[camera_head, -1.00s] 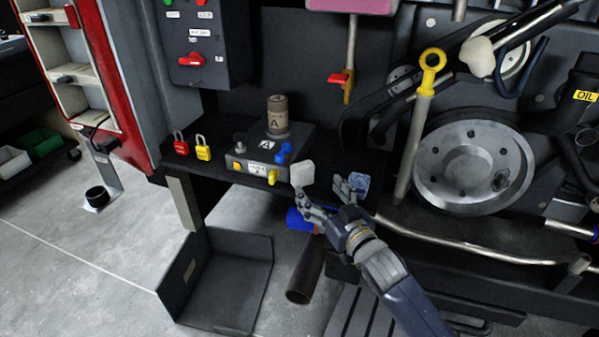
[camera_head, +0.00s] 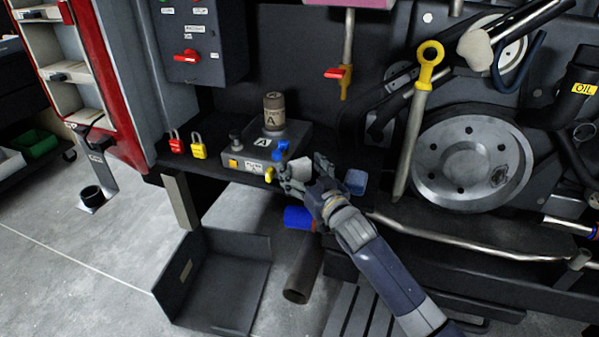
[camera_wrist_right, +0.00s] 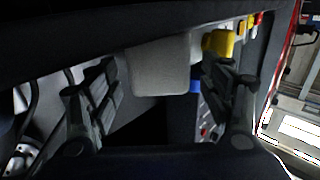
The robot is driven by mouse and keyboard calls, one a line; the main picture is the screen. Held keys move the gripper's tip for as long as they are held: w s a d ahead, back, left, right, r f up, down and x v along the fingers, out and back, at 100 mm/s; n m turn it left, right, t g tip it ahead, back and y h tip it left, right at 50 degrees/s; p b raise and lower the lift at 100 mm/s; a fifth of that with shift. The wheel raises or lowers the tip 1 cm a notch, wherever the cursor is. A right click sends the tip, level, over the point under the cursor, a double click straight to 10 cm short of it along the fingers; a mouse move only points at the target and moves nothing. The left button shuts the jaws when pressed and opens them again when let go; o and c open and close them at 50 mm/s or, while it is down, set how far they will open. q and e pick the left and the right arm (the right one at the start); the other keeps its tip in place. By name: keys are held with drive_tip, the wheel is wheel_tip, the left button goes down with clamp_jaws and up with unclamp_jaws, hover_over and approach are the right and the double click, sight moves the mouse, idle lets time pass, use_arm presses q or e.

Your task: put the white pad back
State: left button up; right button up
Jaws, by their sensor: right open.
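The white pad (camera_head: 302,170) is at the front edge of the dark shelf, just right of the grey box with the blue and yellow knobs. My right gripper (camera_head: 308,174) is at the pad, with its fingers spread. My left gripper is out of view.
The grey box (camera_head: 240,156) carries a brown canister (camera_head: 274,112). A red padlock (camera_head: 176,142) and a yellow padlock (camera_head: 198,146) stand to its left. A blue pad (camera_head: 355,182) is close right of my gripper. An open dark bin (camera_head: 245,285) sits below.

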drive_tip(key=c, duration=1)
drive_tip(key=shift+o, duration=0.2)
drive_tip(key=shift+r, duration=0.15)
